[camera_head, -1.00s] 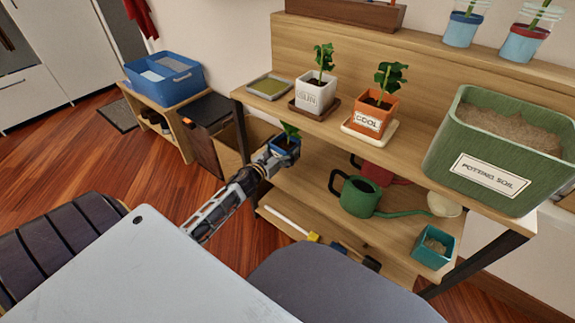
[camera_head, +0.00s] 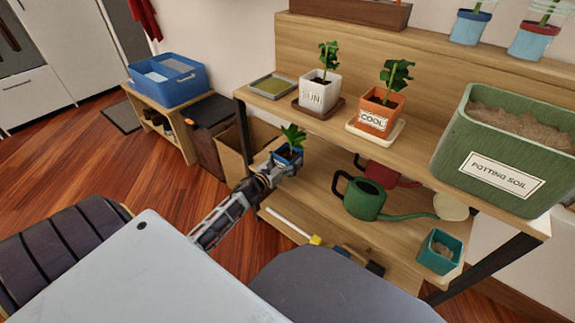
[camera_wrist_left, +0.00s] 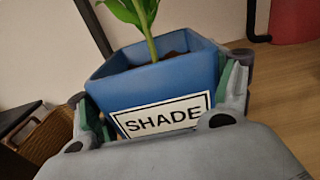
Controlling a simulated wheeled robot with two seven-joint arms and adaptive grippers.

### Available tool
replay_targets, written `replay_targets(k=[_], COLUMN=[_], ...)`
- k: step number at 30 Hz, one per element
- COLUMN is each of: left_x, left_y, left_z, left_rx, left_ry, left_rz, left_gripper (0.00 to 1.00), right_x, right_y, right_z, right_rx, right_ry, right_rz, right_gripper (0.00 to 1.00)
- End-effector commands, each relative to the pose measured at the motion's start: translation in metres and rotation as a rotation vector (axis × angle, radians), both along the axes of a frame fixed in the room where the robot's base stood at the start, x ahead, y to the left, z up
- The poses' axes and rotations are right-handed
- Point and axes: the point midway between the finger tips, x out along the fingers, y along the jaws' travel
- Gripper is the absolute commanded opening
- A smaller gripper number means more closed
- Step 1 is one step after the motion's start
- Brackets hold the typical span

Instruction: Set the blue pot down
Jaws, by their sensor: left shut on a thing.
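The blue pot (camera_head: 287,157) holds a green plant and is gripped by my left gripper (camera_head: 280,163) at the left end of the lower shelf (camera_head: 312,207). In the left wrist view the blue pot (camera_wrist_left: 160,82) sits between the two fingers, slightly tilted in the picture, and its white label reads SHADE. My left gripper (camera_wrist_left: 165,105) is shut on it. I cannot tell whether the pot's base touches the shelf. My right gripper is not in view.
A green watering can (camera_head: 364,199) and a red one (camera_head: 392,172) stand further right on the lower shelf. A teal pot (camera_head: 438,252) is at its right end. The upper shelf (camera_head: 425,150) hangs above, with a white pot (camera_head: 317,92) and an orange pot (camera_head: 378,117).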

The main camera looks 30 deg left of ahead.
Motion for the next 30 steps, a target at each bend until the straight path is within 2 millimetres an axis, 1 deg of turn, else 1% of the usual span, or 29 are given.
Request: replay_targets(k=[1,5,9,18,23,24,28,30], left_x=[0.001,0.001,0.001,0.001,0.001,0.000,0.000,0.000], left_y=[0.000,0.001,0.000,0.000,0.000,0.000,0.000,0.000], left_z=[-0.005,-0.017,-0.022,-0.022,-0.025,-0.027,-0.027,-0.027], left_rx=[0.000,0.000,0.001,0.001,0.001,0.001,0.001,0.001], left_ry=[-0.003,-0.002,-0.003,-0.003,-0.003,0.000,0.000,0.000], left_rz=[0.000,0.001,0.000,0.000,0.000,0.001,0.001,0.001], left_gripper=[0.39,0.39,0.39,0.39,0.39,0.81,0.98,1.00], right_x=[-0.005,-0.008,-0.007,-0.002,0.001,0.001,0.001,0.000], right_y=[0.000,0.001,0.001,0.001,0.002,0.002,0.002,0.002], right_z=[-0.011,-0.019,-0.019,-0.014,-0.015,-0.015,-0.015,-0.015], right_rx=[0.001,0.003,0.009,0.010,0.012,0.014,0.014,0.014], right_ry=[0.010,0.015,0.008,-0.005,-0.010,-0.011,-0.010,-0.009], right_rz=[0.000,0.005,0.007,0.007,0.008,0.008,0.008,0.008], right_gripper=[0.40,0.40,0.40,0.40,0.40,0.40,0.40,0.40])
